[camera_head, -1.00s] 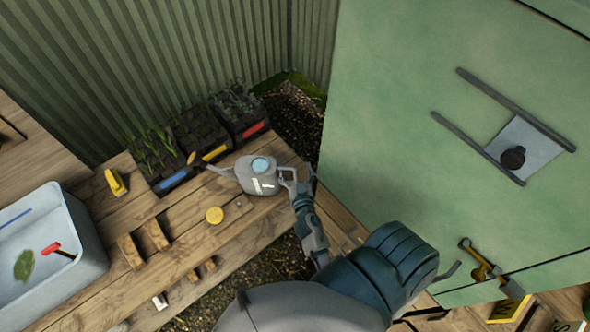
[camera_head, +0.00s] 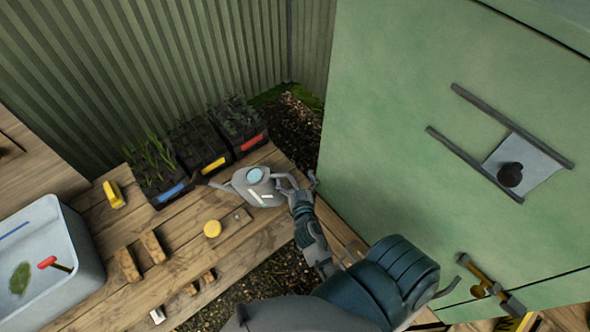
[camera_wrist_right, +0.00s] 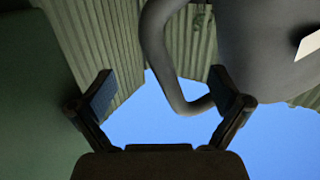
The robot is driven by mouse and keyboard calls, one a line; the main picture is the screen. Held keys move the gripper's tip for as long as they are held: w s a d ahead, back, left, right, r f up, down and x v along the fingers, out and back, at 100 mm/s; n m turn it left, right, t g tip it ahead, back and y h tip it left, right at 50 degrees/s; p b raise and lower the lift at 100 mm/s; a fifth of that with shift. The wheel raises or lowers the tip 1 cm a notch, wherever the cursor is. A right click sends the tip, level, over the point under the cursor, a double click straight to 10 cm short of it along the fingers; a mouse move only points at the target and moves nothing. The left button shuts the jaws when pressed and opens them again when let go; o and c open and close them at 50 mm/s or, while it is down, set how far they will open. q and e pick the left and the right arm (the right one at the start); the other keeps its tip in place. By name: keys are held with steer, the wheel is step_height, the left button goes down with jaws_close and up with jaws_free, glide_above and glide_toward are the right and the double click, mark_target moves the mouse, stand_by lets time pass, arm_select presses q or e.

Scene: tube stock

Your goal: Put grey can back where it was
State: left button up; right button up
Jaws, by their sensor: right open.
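The grey can (camera_head: 265,193) is a watering can with a pale blue round top and a white label. It is at the right end of the wooden bench, its spout pointing left toward the planters. I cannot tell whether its base rests fully on the boards. My right gripper (camera_head: 304,187) is at the can's handle, on its right side. In the right wrist view the gripper (camera_wrist_right: 158,100) has its two fingers wide apart. The can's curved handle (camera_wrist_right: 158,60) passes in front of and partly between them, with no clear grip. The left gripper is not in view.
Several black planters (camera_head: 200,148) with coloured labels stand behind the can. A yellow disc (camera_head: 212,229), wooden blocks (camera_head: 153,246) and a yellow object (camera_head: 114,194) lie on the bench. A pale tub (camera_head: 88,262) is at left. A green cabinet (camera_head: 400,150) stands close to my right arm.

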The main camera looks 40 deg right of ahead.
step_height(320, 180, up, 6)
steer(key=shift+r, duration=0.25)
steer(key=shift+d, duration=0.15)
jaws_close()
stand_by(0.6)
